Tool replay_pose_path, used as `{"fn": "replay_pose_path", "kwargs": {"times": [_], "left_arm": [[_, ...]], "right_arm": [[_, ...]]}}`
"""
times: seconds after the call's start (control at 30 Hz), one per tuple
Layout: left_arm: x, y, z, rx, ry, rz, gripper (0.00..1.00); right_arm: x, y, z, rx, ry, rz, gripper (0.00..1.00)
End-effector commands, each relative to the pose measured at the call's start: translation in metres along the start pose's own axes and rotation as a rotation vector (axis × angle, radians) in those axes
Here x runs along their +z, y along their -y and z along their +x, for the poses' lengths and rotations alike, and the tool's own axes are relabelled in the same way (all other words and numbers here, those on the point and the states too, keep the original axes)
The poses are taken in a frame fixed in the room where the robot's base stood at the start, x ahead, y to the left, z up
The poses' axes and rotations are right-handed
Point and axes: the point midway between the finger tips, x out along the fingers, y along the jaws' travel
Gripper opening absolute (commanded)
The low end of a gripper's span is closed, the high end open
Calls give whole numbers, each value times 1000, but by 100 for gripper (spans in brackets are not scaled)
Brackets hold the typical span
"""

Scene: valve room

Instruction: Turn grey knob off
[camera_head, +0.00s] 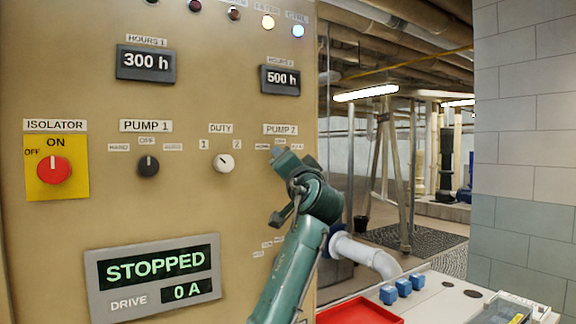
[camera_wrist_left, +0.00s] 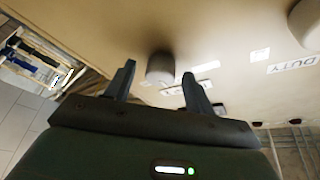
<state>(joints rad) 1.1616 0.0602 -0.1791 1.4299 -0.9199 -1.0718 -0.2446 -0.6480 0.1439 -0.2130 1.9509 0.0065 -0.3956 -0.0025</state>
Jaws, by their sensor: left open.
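A round grey knob (camera_wrist_left: 160,67) sticks out from the tan panel in the left wrist view. It sits between and a little beyond the two spread fingers of my left gripper (camera_wrist_left: 157,75), which is open; I cannot tell whether they touch it. In the head view my left gripper (camera_head: 281,162) is at the panel just under the PUMP 2 label (camera_head: 281,129). It hides the knob there, and the knob's pointer direction cannot be read.
The panel also carries a white DUTY knob (camera_head: 224,162), a dark PUMP 1 knob (camera_head: 148,166) and a red isolator knob (camera_head: 54,169). A display (camera_head: 155,279) reads STOPPED. A red tray (camera_head: 358,312) and blue blocks (camera_head: 403,287) lie at the lower right.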

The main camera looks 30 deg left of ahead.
Motion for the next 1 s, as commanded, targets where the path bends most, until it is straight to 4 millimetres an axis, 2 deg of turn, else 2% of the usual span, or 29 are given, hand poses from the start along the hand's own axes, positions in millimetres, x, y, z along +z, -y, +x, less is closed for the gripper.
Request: {"fn": "replay_pose_path", "kwargs": {"times": [0.13, 0.27, 0.5, 0.7, 0.83, 1.0], "left_arm": [[0, 0, -4, -1, -2, -1, 54], [1, -3, -22, 0, -3, -3, 54], [2, -3, -76, 1, -4, -5, 54], [2, -2, -113, 1, -2, -3, 54], [1, -1, -127, 0, -2, -1, 54], [0, 0, -132, 0, 1, 0, 54]], "right_arm": [[2, 0, 2, 0, 0, -1, 36], [6, 0, 6, 0, -6, 2, 36], [7, 1, 13, -4, -38, 12, 36], [7, 7, 16, -18, -58, 12, 36], [5, 10, 15, -26, -68, 5, 36], [6, 11, 14, -34, -68, -5, 36]]}}
